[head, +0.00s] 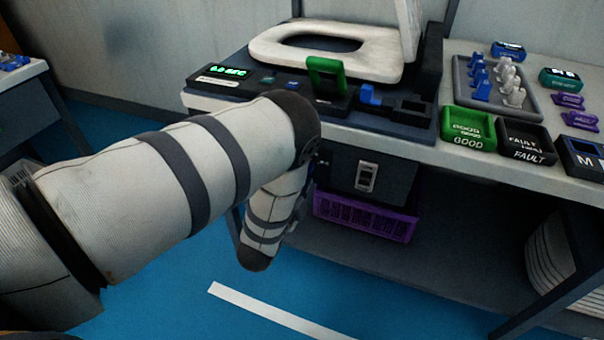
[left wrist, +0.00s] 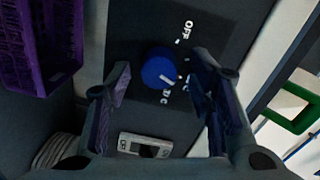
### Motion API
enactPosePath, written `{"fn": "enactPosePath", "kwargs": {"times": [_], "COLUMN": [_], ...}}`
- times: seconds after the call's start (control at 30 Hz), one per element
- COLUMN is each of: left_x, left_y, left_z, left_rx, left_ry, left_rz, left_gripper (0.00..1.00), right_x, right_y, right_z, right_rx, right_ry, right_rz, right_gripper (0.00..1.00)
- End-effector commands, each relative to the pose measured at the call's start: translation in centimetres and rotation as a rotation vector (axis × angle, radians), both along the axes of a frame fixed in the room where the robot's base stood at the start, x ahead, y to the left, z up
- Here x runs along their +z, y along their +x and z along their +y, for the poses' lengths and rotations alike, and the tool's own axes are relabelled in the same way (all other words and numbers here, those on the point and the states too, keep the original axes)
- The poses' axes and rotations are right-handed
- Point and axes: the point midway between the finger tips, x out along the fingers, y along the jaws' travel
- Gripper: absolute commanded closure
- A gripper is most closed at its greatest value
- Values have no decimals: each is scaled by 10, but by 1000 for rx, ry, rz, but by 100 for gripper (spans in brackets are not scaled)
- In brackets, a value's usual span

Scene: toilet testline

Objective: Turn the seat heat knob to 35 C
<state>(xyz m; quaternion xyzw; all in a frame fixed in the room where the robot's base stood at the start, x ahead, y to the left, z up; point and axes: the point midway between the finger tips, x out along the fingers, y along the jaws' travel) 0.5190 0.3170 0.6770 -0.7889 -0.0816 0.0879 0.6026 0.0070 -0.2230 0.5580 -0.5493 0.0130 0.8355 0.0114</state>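The blue seat heat knob (left wrist: 158,70) sits on a dark panel in the left wrist view. Its white pointer line is at its lower right, on the side of the partly hidden "C" markings; "OFF" is printed at the upper right. My left gripper (left wrist: 161,66) is open, with one finger on each side of the knob; I cannot tell whether either touches it. The right finger covers part of the markings. In the head view, my left arm hides the knob and most of the gripper at the dark panel (head: 392,180) under the bench. My right gripper is not in view.
A rocker switch (head: 367,176) is on the panel near the knob; it also shows in the left wrist view (left wrist: 145,146). A purple basket (head: 366,217) is below the panel. Above are the toilet seat (head: 265,45), a green frame (head: 326,70) and the green GOOD tray (head: 467,129).

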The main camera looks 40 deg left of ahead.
Motion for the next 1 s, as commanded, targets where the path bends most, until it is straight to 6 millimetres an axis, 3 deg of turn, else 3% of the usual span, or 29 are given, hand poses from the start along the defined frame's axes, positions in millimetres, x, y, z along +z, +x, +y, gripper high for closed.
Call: {"fn": "enactPosePath", "kwargs": {"times": [0.17,0.5,0.7,1.0], "left_x": [-1,0,3,5], "left_y": [-10,-98,-115,-117], "left_z": [-3,-26,-28,-28], "left_rx": [-2,-7,-3,0], "left_ry": [-2,4,3,0], "left_rz": [2,16,8,0], "left_gripper": [52,52,52,52], "right_x": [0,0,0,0], "right_y": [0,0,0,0], "right_z": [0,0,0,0], "right_rx": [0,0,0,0], "right_ry": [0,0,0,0], "right_rz": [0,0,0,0], "right_gripper": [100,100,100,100]}}
